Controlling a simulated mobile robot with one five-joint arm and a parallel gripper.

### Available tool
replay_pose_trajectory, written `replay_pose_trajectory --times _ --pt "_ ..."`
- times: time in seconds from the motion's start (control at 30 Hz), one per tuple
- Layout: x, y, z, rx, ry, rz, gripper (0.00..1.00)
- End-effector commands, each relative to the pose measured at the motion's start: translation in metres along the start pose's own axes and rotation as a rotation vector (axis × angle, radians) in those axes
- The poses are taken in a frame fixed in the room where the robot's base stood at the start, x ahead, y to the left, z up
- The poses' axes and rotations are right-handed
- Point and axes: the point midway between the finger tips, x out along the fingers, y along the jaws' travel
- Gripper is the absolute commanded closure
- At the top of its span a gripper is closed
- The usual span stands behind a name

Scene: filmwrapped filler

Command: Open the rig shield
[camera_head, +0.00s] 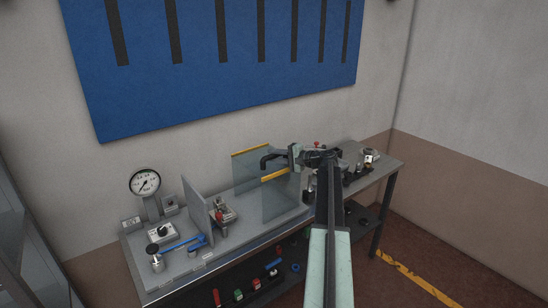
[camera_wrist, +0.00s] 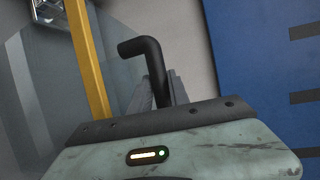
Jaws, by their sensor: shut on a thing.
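The rig shield (camera_head: 281,203) is a clear, tinted panel with yellow edging, standing upright on the bench in the head view. Its clear sheet (camera_wrist: 45,95) and a yellow strip (camera_wrist: 90,60) fill the left of the wrist view. A black bent handle (camera_head: 266,162) sits by the shield's top. My gripper (camera_head: 290,157) is shut on this handle, which rises between the jaws (camera_wrist: 163,92) in the wrist view (camera_wrist: 148,52). My arm hides part of the bench right of the shield. I cannot tell how far the shield is swung.
The grey bench (camera_head: 180,268) stands against the wall. On its left are a dial gauge (camera_head: 145,183), a blue-handled valve (camera_head: 197,243) and a grey upright plate (camera_head: 197,211). Several small parts lie on the lower shelf. A blue board (camera_head: 220,85) hangs above. Floor at right is clear.

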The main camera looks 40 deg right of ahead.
Motion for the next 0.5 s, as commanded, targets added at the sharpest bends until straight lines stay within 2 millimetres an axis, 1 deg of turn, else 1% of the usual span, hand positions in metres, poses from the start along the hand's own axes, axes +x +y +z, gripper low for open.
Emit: replay_pose_trajectory --times 0.03,0.07,0.1,0.13,0.4,0.5 --pt "0.0015 0.001 0.0014 -0.002 -0.003 0.003 1.0" --pt "0.0019 0.0009 0.0017 -0.002 -0.004 0.003 0.73" --pt "0.0023 0.0007 0.0019 -0.002 -0.004 0.003 0.62" --pt "0.0025 0.0005 0.002 -0.002 -0.004 0.002 0.57" --pt "0.0032 -0.0004 0.0022 -0.001 -0.004 0.0 0.57" --pt "0.0 -0.0008 0.0022 -0.001 -0.003 0.0 0.57"
